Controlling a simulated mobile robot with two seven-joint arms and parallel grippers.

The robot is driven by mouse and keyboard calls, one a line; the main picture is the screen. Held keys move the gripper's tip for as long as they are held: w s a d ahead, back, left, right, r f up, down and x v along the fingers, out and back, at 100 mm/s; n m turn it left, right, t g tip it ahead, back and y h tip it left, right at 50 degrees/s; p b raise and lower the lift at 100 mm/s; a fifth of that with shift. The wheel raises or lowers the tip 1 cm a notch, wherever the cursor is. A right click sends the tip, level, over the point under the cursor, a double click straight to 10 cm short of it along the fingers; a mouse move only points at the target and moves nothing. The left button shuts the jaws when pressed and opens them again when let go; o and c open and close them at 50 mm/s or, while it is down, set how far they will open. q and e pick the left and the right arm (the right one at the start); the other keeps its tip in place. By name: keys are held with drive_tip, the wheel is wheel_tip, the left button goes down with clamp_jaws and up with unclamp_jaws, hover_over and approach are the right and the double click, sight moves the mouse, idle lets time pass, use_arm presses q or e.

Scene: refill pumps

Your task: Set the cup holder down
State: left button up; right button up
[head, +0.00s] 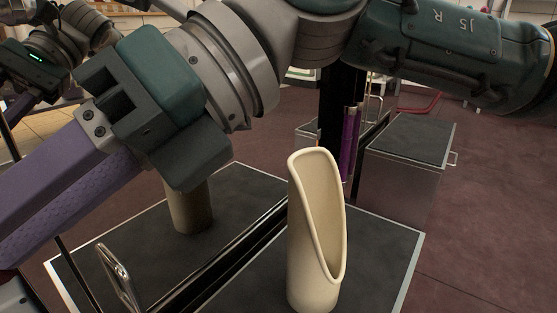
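A cream cup holder (299,235) with a tall slanted opening stands upright on a dark, metal-edged top (378,255). Its base reaches close to the bottom of the picture, and no gripper touches it. My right gripper (70,185) hangs in the foreground to its left, with its purple finger part pointing down to the left. Its tips are cut off by the left edge, so its opening cannot be seen. My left gripper (28,65) is at the far upper left, small and partly cut off. Its opening is unclear too.
A beige cylinder (191,212) stands behind my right gripper, its upper part hidden. A dark strip and metal rail (235,250) divide the top. A metal handle (115,272) rises at lower left. A dark-topped metal cabinet (410,150) stands behind right. Reddish floor is clear at right.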

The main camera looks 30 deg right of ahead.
drive_tip(key=w+a+r+m+t+y, duration=0.25)
drive_tip(key=r+m+t+y, duration=0.55)
drive_tip(key=r, duration=0.4)
drive_tip(key=w+d+f+m+t+h, duration=0.3)
drive_tip(key=d+m+t+h, duration=0.4)
drive_tip(key=m, duration=0.6)
drive_tip(key=w+d+f+m+t+h, duration=0.35)
drive_tip(key=d+m+h, duration=0.5)
drive_tip(key=m, duration=0.35)
drive_tip(key=s+d+f+m+g+h, duration=0.3)
drive_tip(key=f+m, duration=0.1)
drive_tip(key=f, duration=0.3)
drive_tip(key=s+d+f+m+g+h, duration=0.3)
drive_tip(key=s+d+f+m+g, duration=0.1)
drive_tip(key=f, duration=0.3)
drive_tip(key=s+f+m+g, duration=0.1)
drive_tip(key=s+f+g, duration=0.3)
drive_tip(key=s, duration=0.3)
drive_tip(key=s+f+m+g+y, duration=0.1)
drive_tip(key=s+f+g, duration=0.2)
drive_tip(key=s+f, duration=0.2)
drive_tip(key=s, duration=0.3)
drive_tip(key=shift+s+d+g, duration=0.25)
drive_tip(key=shift+d+g, duration=0.05)
drive_tip(key=shift+g, duration=0.05)
